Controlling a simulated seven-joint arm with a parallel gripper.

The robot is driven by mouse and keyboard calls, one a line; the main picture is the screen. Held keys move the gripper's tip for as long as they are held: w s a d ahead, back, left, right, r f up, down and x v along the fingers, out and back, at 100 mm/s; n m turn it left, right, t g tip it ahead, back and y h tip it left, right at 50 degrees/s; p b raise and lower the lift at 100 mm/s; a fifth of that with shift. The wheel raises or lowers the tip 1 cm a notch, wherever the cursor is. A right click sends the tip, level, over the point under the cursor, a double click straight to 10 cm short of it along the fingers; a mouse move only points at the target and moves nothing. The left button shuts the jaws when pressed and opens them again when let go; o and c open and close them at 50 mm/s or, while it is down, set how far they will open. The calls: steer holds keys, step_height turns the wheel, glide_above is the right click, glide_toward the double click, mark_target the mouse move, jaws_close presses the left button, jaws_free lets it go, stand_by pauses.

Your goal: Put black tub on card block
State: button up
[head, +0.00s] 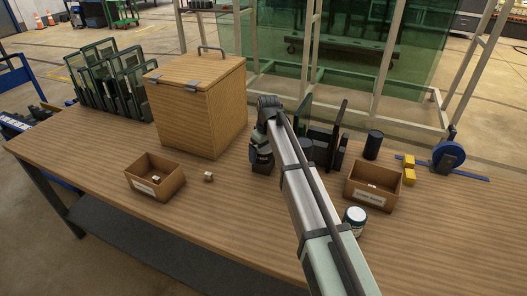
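A black cylinder (373,145), which looks like the black tub, stands upright at the back right of the table. A small tan and white cube (208,177), which may be the card block, lies on the bare tabletop right of the left card tray. My gripper (262,166) is low over the table, right of the wooden box and between the cube and the black cylinder, apart from both. Its fingers are dark and small, and I cannot tell whether they are open or hold anything.
A lidded wooden box (201,108) stands at the back. Card trays sit left (171,187) and right (390,201). A jar (355,218), yellow blocks (408,174), a blue-black tool (450,155) and dark racks (107,82) stand around. The front middle is clear.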

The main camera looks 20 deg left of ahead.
mark_target(266, 147)
steer(key=shift+r, duration=0.1)
steer(key=r, duration=0.4)
steer(key=d+r, duration=0.1)
steer(key=r, duration=0.7)
steer(key=shift+s+d, duration=0.2)
steer(key=shift+s, duration=0.1)
